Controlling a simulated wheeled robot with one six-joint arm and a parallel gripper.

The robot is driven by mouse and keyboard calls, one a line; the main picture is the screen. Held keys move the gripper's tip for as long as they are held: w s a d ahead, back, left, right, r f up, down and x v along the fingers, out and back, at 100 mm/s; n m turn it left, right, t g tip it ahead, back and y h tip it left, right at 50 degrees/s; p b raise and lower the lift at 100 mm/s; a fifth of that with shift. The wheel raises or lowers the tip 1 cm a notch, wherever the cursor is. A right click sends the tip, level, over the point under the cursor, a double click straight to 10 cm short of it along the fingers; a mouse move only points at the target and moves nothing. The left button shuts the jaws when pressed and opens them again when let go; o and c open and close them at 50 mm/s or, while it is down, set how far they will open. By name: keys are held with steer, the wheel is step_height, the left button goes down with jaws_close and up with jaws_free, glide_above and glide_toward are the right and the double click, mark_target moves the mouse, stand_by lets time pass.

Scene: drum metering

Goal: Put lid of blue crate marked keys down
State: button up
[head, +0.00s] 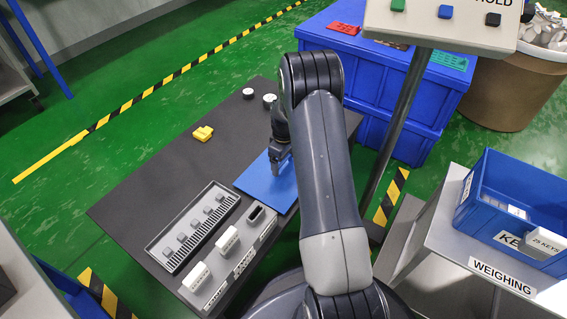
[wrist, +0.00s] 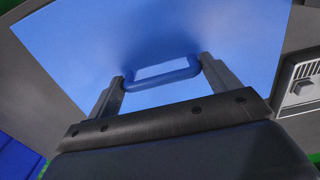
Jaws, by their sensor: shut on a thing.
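The blue lid (head: 262,190) is a flat blue panel with a raised loop handle (wrist: 160,83). It lies over the right side of the dark table; I cannot tell whether it touches the tabletop. My gripper (head: 280,160) points down at the lid. In the wrist view my gripper (wrist: 162,72) is shut on the handle, with one finger at each end. The lid (wrist: 150,35) fills much of that view. The open blue crate marked KEYS (head: 478,210) sits on the weighing stand at the right, with white boxes in it.
The dark table (head: 140,200) also holds a grey slotted rack (head: 192,228), a grey holder with white blocks (head: 222,262), a yellow piece (head: 203,133) and small round pieces (head: 248,93). A sign post (head: 400,120) and stacked blue crates (head: 400,130) stand behind my arm.

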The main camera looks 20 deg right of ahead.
mark_target(284, 160)
steer(key=o, duration=1.1)
steer(key=shift+f, duration=0.25)
steer(key=shift+r, duration=0.1)
step_height(284, 160, up, 12)
steer(key=p, duration=0.4)
steer(key=shift+p, duration=0.35)
steer(key=shift+r, duration=0.1)
